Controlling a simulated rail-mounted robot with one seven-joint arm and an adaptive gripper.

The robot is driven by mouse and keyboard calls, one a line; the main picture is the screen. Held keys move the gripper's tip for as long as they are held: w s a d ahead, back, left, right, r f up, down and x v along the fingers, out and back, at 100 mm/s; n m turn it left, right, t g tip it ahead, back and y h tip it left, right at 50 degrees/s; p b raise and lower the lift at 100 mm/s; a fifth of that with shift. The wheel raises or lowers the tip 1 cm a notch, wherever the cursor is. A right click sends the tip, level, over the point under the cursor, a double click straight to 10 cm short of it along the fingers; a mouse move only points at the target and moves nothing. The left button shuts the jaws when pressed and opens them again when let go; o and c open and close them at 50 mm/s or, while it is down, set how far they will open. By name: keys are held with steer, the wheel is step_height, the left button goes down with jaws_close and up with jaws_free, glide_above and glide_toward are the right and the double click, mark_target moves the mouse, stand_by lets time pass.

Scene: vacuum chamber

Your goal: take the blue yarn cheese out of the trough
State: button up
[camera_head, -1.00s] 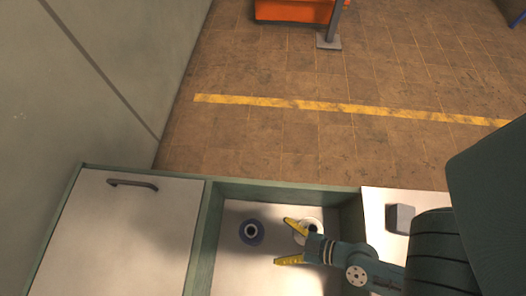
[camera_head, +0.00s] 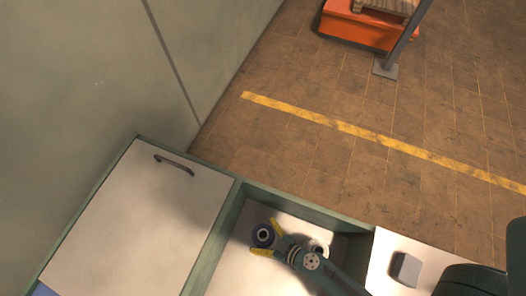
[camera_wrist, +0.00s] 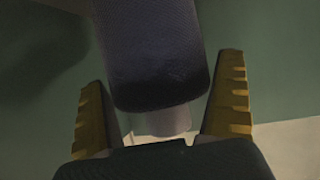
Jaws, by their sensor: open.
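My gripper (camera_head: 265,238) is open, with one yellow finger on each side of the cheese; the wrist view shows the same fingers (camera_wrist: 163,75).
A closed lid with a handle (camera_head: 174,165) lies left of the trough. A pale surface with a grey block (camera_head: 405,269) lies to the right. The trough's walls rise close around my gripper. A yellow floor line (camera_head: 380,139) and an orange object (camera_head: 358,27) are beyond.

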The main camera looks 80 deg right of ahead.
steer(key=c, duration=1)
steer(key=shift+r, duration=0.1)
step_height(320, 180, up, 33)
steer(key=p, duration=3.3)
steer(key=shift+f+p, duration=0.2)
steer(key=shift+p, duration=0.2)
